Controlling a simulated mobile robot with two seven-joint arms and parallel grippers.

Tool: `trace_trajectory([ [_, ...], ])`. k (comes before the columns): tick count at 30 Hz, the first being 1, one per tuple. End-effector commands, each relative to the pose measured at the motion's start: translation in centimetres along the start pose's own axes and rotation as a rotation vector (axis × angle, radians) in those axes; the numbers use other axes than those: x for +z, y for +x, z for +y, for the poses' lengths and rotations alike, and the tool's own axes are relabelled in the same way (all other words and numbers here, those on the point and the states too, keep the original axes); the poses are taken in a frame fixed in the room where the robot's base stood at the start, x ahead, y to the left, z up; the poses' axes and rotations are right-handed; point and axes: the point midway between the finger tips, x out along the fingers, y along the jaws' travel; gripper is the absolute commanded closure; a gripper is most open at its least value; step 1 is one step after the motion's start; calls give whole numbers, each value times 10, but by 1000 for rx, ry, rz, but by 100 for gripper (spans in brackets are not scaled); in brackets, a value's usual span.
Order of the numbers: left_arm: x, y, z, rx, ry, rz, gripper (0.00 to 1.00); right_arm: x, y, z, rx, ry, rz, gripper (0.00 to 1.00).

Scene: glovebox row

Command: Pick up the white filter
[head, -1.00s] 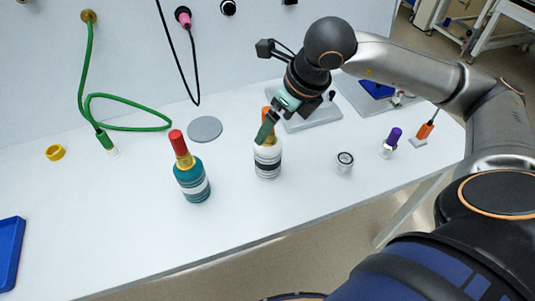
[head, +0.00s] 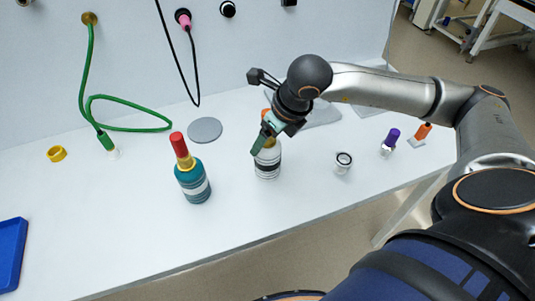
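The white filter (head: 268,162) appears to be the white, bottle-shaped piece with dark bands and an orange top. It stands upright on the white bench in the middle of the head view. My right gripper (head: 260,144) reaches in from the upper right, its teal fingers pointing down in front of the filter's neck and upper body. The gripper hides much of that neck and top. I cannot tell whether the fingers touch the filter or how far apart they are. My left gripper is not in view.
A teal bottle (head: 192,180) with a red top stands left of the filter. A small black-rimmed jar (head: 343,162) and a purple-capped vial (head: 390,142) stand right. A grey disc (head: 205,130) lies behind. The front left bench is clear, beside a blue tray (head: 10,255).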

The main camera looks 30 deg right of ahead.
Motion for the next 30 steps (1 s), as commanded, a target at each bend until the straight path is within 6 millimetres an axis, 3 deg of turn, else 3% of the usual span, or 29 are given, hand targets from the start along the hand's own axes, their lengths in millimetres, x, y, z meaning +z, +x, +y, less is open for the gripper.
trace_trajectory([
  [2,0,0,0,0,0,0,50,0,0,0,0,0,0,33],
  [20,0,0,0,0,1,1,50,0,-1,0,0,0,-1,100],
  [30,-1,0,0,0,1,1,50,1,-1,0,0,0,-4,100],
])
